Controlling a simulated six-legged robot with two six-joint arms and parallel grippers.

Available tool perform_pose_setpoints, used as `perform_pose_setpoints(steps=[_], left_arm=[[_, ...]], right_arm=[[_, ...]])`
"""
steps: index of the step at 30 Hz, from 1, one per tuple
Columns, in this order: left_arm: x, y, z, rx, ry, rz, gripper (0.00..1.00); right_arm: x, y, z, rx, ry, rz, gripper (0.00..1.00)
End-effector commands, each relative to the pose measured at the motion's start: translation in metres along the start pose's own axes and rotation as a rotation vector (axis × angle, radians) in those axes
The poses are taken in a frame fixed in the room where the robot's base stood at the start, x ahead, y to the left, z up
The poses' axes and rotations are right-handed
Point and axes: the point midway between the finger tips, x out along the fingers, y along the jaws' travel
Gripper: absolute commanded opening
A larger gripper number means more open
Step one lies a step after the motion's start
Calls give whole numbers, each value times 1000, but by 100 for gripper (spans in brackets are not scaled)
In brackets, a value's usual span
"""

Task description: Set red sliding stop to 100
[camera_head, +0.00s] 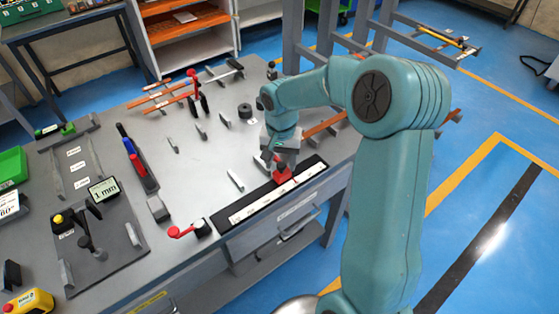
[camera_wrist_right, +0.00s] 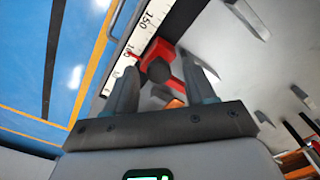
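The red sliding stop (camera_head: 283,174) sits on the black rail with the white ruler (camera_head: 262,205) along the bench's front edge. The exact reading is too small to tell. My right gripper (camera_head: 277,158) is right above the stop, pointing down. In the wrist view, my right gripper's fingers (camera_wrist_right: 157,61) are apart on either side of the stop; contact is unclear. My left gripper is out of view.
Several small metal plates and a black round piece (camera_head: 245,111) stand on the grey bench (camera_head: 205,170). A plate with a "1 mm" display (camera_head: 104,189) is at the left. Copper bars (camera_head: 165,100) lie at the back.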

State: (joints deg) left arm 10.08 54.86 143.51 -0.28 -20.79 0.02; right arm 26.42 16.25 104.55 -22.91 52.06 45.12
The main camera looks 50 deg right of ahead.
Motion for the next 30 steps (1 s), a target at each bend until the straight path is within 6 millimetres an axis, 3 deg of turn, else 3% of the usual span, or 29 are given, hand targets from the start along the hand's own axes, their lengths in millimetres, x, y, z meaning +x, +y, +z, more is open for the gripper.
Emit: perform_pose_setpoints(steps=[11,14,24,30], left_arm=[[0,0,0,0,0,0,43],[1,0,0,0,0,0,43],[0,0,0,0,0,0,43],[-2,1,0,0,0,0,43]], right_arm=[[-7,0,0,0,-1,1,55],[-23,0,0,0,3,-2,55],[-113,-1,0,-1,3,-2,55],[-150,-1,0,0,0,-1,55]])
